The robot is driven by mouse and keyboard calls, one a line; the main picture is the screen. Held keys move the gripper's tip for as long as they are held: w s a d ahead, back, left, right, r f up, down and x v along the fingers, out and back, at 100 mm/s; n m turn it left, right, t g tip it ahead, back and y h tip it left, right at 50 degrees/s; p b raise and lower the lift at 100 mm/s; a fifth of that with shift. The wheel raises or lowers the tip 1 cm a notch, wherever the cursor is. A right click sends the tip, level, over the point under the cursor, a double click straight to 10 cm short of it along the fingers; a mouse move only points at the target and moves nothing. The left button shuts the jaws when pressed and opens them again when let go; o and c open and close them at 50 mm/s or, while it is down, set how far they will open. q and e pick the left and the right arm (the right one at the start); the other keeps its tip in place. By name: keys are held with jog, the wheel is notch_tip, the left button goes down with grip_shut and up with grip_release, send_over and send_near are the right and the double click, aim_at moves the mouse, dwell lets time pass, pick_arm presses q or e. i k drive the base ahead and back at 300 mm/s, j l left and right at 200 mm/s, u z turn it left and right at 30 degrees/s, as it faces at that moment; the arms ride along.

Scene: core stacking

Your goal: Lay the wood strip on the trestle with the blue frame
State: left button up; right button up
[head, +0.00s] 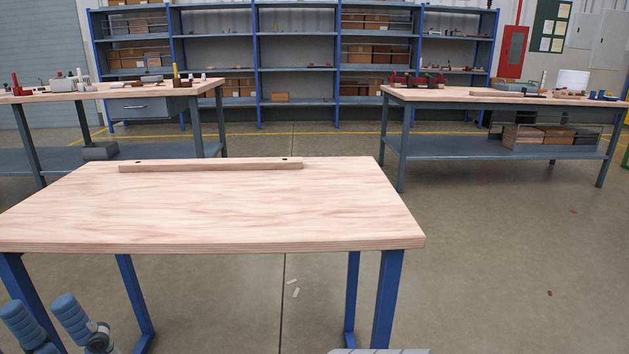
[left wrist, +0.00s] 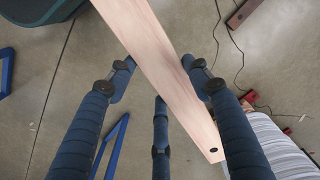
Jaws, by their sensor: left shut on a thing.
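The trestle (head: 215,215) is a pale wood top on a blue frame, in the middle of the head view. A pale wood strip with two dark holes (head: 210,165) lies along its far edge. Another pale wood strip (left wrist: 165,65), with a dark hole near one end, runs diagonally through the left wrist view. My left gripper (left wrist: 158,64) is shut on this strip, its dark blue fingers on either side. In the head view, parts of my left gripper show low at the left, beside the trestle's front legs; the held strip is out of sight there. My right gripper is not in view.
Most of the trestle top is clear. Workbenches with tools stand behind at left (head: 100,94) and right (head: 500,101), with blue shelving (head: 290,70) at the back. The floor at right is open. The left wrist view shows a dark cable (left wrist: 232,40) on the floor.

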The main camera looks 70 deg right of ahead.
aim_at(210, 186)
jog(key=z, duration=0.4)
jog(key=j+z, duration=0.15)
jog(key=z, duration=0.3)
jog(key=j+z, duration=0.1)
jog(key=z, duration=0.3)
jog(key=j+z, duration=0.1)
jog(key=z, duration=0.75)
jog(key=k+j, duration=0.15)
jog(key=j, duration=0.2)
jog(key=k+j, duration=0.15)
jog(key=j, duration=0.25)
jog(key=k+j+z, duration=0.1)
jog(key=j, duration=0.25)
jog(key=k+j, duration=0.2)
jog(key=j, duration=0.15)
